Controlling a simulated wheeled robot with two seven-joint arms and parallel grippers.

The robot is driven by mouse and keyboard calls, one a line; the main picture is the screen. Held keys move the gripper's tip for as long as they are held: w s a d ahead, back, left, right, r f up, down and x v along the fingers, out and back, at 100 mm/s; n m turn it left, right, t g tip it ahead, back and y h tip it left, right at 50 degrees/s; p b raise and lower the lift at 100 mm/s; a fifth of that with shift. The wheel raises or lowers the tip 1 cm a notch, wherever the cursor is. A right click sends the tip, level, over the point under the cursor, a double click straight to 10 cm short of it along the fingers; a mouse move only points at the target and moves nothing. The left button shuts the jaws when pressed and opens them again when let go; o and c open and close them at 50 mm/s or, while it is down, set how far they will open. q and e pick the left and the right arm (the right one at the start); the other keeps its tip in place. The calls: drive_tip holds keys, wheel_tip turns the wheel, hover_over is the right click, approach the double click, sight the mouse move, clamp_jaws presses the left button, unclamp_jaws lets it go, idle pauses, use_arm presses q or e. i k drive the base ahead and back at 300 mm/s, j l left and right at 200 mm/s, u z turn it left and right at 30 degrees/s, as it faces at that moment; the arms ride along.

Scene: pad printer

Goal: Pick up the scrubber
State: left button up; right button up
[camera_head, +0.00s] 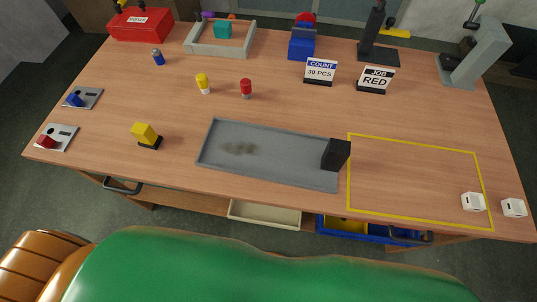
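The scrubber appears to be the yellow block with a black base (146,135), standing on the left part of the wooden table, left of the grey tray. Its yellow top is tilted over the dark base. A grey shallow tray (285,170) lies at the front middle with a dark smudge (239,149) on its floor. A black block (336,155) stands at the tray's right end. Neither of my grippers is in view.
Two small plates with a blue part (88,98) and a red part (45,142) lie at the left edge. Yellow (203,84) and red (246,89) bottles stand behind the tray. White cubes (473,202) sit front right. The yellow-outlined area (410,175) is mostly clear.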

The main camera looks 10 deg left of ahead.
sight(147, 136)
drive_tip(key=u, duration=1.5)
drive_tip(key=i+j+z, duration=0.2)
drive_tip(key=j+z, duration=0.2)
